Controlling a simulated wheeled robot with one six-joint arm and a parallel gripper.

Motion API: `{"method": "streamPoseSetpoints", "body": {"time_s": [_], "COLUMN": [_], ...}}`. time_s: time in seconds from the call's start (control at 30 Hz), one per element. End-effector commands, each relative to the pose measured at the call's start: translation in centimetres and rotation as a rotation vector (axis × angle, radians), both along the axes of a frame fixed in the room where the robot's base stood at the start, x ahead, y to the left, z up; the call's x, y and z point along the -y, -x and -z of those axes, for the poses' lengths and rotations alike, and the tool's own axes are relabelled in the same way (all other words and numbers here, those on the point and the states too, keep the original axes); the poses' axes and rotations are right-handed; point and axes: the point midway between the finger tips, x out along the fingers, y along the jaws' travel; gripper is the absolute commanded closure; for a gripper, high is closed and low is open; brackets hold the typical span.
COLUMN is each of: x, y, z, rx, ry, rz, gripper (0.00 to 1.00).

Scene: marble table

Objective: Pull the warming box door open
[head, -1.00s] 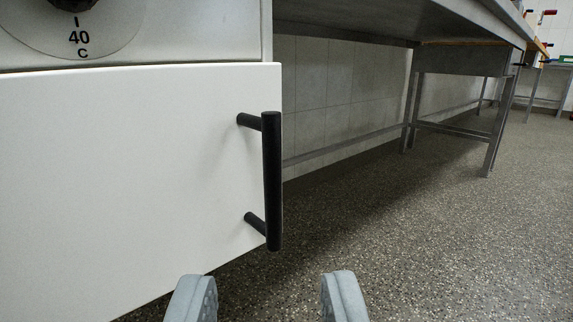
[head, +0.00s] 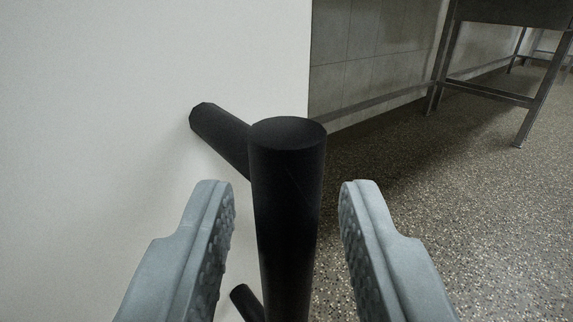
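The white warming box door (head: 120,100) fills the left side of the head view. Its black vertical bar handle (head: 287,200) stands out from the door on two short posts near the door's right edge. My gripper (head: 286,205) is open, with one grey finger to the left of the bar and one to the right. Gaps show between the bar and both fingers. The left finger lies between the bar and the door face in the picture. The lower end of the bar is out of view.
A metal table frame (head: 500,60) stands at the back right. A tiled wall (head: 370,60) runs behind it. The speckled floor (head: 440,190) to the right of the door is clear.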

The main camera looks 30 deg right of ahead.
Motion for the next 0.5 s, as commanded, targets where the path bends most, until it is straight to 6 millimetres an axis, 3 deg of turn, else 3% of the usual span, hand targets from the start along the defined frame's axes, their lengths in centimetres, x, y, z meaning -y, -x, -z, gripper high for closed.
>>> {"method": "streamPoseSetpoints", "body": {"time_s": [0.37, 0.5], "x": [0.28, 0.28], "y": [-0.41, -0.41], "z": [0.03, 0.03], "rx": [-0.001, -0.001], "ry": [-0.001, -0.001], "rz": [0.0, 0.0], "gripper": [0.67, 0.92]}}
